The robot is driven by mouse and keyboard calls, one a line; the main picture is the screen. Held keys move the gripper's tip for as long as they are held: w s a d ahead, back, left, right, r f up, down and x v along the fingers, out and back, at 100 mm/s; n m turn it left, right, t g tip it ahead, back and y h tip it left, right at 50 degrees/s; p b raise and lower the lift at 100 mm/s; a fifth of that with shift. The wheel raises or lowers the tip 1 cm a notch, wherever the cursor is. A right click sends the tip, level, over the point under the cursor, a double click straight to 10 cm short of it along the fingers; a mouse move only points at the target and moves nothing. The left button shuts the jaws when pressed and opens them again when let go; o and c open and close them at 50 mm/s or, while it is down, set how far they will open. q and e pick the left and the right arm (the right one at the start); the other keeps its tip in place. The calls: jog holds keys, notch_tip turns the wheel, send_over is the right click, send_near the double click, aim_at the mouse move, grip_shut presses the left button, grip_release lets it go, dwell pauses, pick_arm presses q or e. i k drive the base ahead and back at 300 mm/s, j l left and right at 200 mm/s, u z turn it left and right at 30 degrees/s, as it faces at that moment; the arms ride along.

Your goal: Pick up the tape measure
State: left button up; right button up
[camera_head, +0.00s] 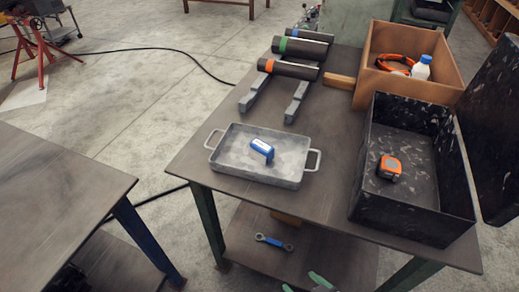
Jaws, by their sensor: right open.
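The tape measure (389,168) is orange and grey. It sits inside the black open bin (408,215) at the right of the table, on the bin's floor. Only the green fingertips of my right gripper (304,284) show, at the bottom edge of the picture. They are spread apart with nothing seen between them. They are well below and to the left of the tape measure, apart from it. My left gripper is not in view.
A metal tray (226,160) on the table holds a blue tool (262,150). Banded dark pipes (287,69) lie on grey rails behind. A brown box (390,89) holds orange headgear and a white bottle (421,67). A wrench (273,242) lies on the lower shelf.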

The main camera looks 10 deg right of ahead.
aim_at(388, 168)
jog(key=z, duration=1.5)
jog(key=i+j, duration=0.1)
jog(key=j, duration=0.25)
jog(key=j+u, duration=0.1)
jog(key=j, duration=0.25)
jog(key=i, duration=0.05)
